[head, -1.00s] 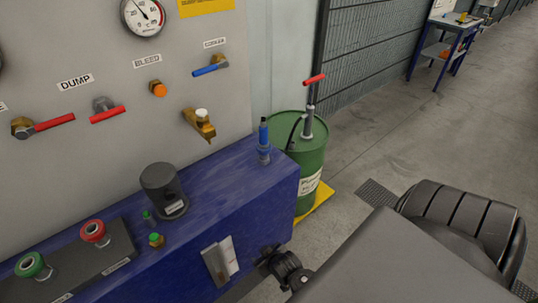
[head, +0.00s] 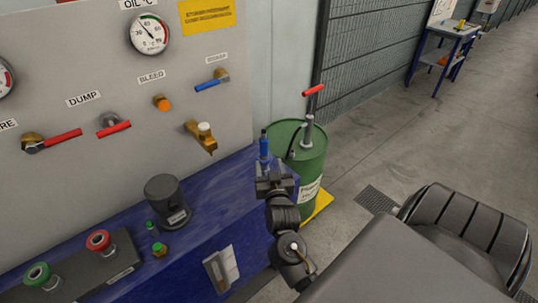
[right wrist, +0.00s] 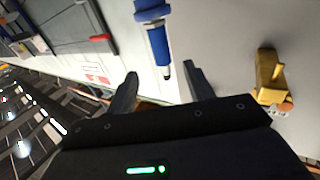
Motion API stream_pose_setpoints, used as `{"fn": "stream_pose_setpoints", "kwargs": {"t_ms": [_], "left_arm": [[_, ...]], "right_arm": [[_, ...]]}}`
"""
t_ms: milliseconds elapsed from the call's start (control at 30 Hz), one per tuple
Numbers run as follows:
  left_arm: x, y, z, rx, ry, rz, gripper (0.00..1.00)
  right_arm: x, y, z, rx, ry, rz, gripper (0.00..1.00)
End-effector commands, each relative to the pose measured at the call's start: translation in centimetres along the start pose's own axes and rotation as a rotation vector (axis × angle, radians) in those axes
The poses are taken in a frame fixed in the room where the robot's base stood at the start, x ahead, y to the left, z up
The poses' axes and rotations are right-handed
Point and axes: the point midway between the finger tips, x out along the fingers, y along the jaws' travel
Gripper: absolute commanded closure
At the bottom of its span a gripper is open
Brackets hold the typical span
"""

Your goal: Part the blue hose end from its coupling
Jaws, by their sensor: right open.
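The blue hose end (head: 264,147) stands upright with a dark tip at the right end of the blue bench. Its coupling (head: 263,166) is below it, partly hidden behind my right gripper (head: 275,184). Hose end and coupling look joined. My left gripper is out of view.
A green drum (head: 312,158) with a red-handled pump stands right behind the bench end. A brass tap (head: 201,137) sticks out of the panel above; it also shows in the right wrist view (right wrist: 268,78). A dark cylinder (head: 167,202) and push buttons stand on the bench (head: 222,185).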

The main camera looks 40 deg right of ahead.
Motion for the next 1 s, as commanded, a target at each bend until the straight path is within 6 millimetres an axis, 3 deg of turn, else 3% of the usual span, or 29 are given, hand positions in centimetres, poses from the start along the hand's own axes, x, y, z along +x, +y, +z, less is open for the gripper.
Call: {"fn": "stream_pose_setpoints", "kwargs": {"t_ms": [167, 700, 1000], "left_arm": [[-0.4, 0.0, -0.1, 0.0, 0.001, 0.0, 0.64], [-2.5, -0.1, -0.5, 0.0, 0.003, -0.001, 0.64], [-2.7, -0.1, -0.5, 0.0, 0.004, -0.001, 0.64]], "right_arm": [[1.0, 0.0, -0.1, -0.002, -0.001, -0.002, 0.48], [9.5, -0.1, -0.1, -0.002, -0.002, -0.004, 0.48], [10.8, -0.1, 0.1, -0.001, -0.003, -0.004, 0.48]]}}
